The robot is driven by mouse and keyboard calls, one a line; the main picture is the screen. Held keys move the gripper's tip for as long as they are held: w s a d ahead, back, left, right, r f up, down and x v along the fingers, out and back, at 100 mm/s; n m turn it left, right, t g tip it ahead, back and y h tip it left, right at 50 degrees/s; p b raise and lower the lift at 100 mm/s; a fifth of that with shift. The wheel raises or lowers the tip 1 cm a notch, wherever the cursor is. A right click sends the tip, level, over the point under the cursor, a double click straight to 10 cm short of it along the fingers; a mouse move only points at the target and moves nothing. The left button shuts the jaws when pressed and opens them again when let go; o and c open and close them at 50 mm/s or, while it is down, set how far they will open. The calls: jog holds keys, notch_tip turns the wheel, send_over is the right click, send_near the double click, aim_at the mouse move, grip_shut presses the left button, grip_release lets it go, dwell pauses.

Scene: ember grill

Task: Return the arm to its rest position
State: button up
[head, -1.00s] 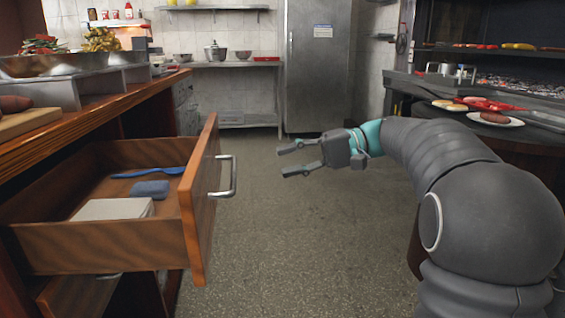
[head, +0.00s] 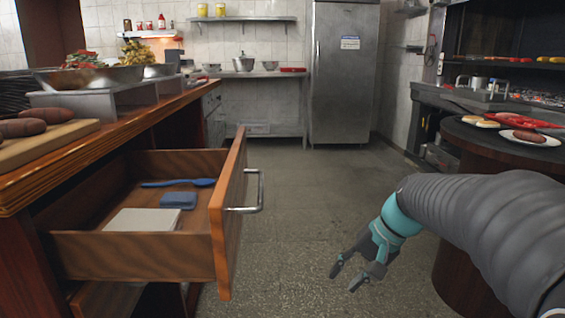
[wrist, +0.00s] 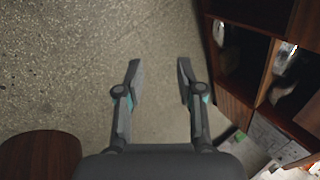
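My gripper (head: 352,277) hangs low over the bare floor, to the right of the open drawer, pointing down and to the left. In the wrist view my gripper (wrist: 158,75) has its two fingers spread apart with only floor between them, so it is open and empty. My arm comes in from the right edge of the head view and bends downward at the teal wrist.
The wooden drawer (head: 140,256) stands open, holding a blue utensil (head: 178,183), a blue cloth (head: 178,200) and a white block (head: 145,220). A round dark table (head: 462,131) with a plate (head: 515,136) is at right. The aisle floor (head: 310,190) is clear.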

jog(key=s+d+r+n+t+h+p, duration=0.1)
jog(key=s+r+n+t+h+p, duration=0.1)
jog(key=s, duration=0.7)
jog(key=s+d+r+n+t+h+p, duration=0.1)
jog(key=s+r+n+t+h+p, duration=0.1)
jog(key=s, duration=0.7)
jog(key=shift+d+r+h+p, duration=0.25)
jog(key=shift+h+p, duration=0.15)
jog(key=shift+h, duration=0.3)
